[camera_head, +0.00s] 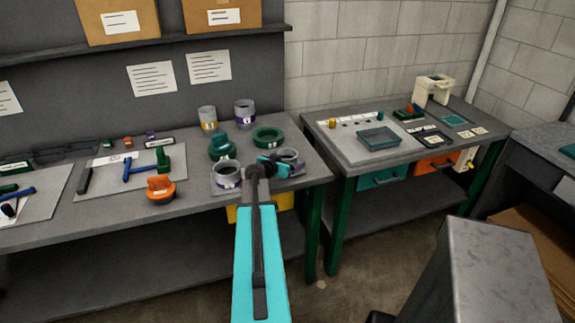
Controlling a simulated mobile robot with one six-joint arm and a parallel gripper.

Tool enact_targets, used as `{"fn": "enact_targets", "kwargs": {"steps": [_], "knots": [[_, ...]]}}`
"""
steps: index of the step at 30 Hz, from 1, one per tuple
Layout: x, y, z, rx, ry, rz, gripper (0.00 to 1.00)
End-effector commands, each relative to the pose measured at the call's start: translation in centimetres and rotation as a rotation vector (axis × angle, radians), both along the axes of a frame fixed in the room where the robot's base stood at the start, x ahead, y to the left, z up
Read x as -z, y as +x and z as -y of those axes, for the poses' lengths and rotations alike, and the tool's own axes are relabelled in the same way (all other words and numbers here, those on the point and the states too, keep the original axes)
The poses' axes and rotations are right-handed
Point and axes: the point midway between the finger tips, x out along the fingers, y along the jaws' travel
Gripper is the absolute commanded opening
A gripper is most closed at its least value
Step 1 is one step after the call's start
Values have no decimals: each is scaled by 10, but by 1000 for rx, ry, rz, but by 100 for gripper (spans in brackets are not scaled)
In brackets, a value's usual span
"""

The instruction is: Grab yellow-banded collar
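The yellow-banded collar (207,115) is a grey ring standing upright near the back of the left workbench, with a yellow band low on its side. A purple-banded collar (244,113) stands to its right. My teal arm reaches in from the bottom. My gripper (275,164) is over the front right of this bench, in front of and right of the yellow-banded collar and apart from it. The gripper is small and partly hidden by my arm, so I cannot tell if its fingers are open or shut.
Another purple-banded collar (227,176) sits left of my gripper, and a grey collar (290,157) is close beside it. Green rings (268,138) lie between the gripper and the back collars. An orange-topped item (160,189) sits further left. A shelf (150,45) overhangs the back.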

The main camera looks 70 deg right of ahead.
Motion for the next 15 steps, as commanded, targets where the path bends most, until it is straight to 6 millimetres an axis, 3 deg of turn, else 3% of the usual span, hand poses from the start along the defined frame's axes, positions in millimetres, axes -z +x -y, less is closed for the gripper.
{"fn": "enact_targets", "kwargs": {"steps": [8, 15], "knots": [[0, 1, 0, 0, 0, 0, 83], [0, 1, 0, -1, 0, 0, 42]]}}
